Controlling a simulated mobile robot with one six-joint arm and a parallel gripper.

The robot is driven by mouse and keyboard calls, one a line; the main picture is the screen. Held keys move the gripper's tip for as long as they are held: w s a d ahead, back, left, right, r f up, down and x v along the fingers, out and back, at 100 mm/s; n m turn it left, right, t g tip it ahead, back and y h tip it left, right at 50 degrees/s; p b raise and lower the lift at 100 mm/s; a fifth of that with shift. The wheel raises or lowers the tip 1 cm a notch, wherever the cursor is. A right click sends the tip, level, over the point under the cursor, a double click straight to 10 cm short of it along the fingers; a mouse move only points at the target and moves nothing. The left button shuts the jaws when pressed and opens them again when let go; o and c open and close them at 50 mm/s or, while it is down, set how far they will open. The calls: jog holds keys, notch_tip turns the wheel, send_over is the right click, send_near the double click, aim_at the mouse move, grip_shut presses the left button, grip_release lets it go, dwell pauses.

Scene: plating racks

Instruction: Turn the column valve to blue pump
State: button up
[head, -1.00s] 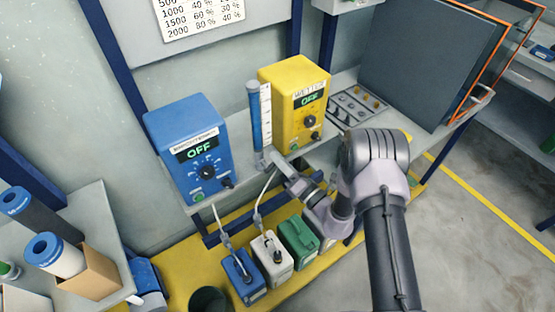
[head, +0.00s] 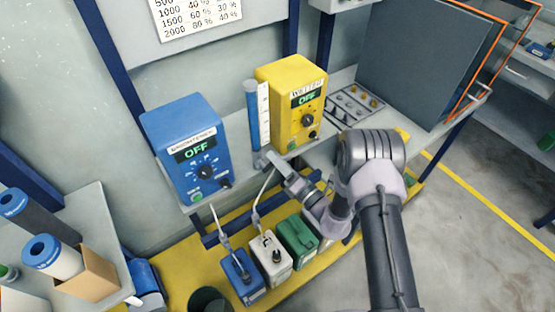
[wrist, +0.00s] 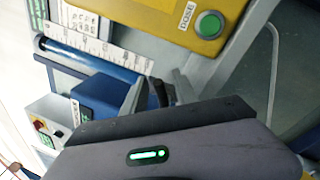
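The clear-blue column (head: 253,115) stands upright between the blue pump (head: 190,150) and the yellow pump (head: 292,100), beside a white scale strip. Both pump displays read OFF. The column also shows in the wrist view (wrist: 100,64), lying slantwise. My gripper (head: 268,163) is at the foot of the column, covering the valve there in the head view. In the wrist view a small black handle (wrist: 161,94), apparently the valve's, sits between my two grey fingers (wrist: 158,92). The fingers look apart; whether they touch the handle is unclear.
A white jug (head: 272,258), a blue jug (head: 242,277) and a green jug (head: 298,238) stand on the yellow lower shelf, with white tubes rising from two of them. A tray of small parts (head: 352,103) lies right of the yellow pump. Floor is free at right.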

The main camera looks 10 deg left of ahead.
jog(key=p+v, duration=0.3)
jog(key=v, duration=1.4)
jog(key=shift+s, duration=0.15)
jog(key=shift+d, duration=0.15)
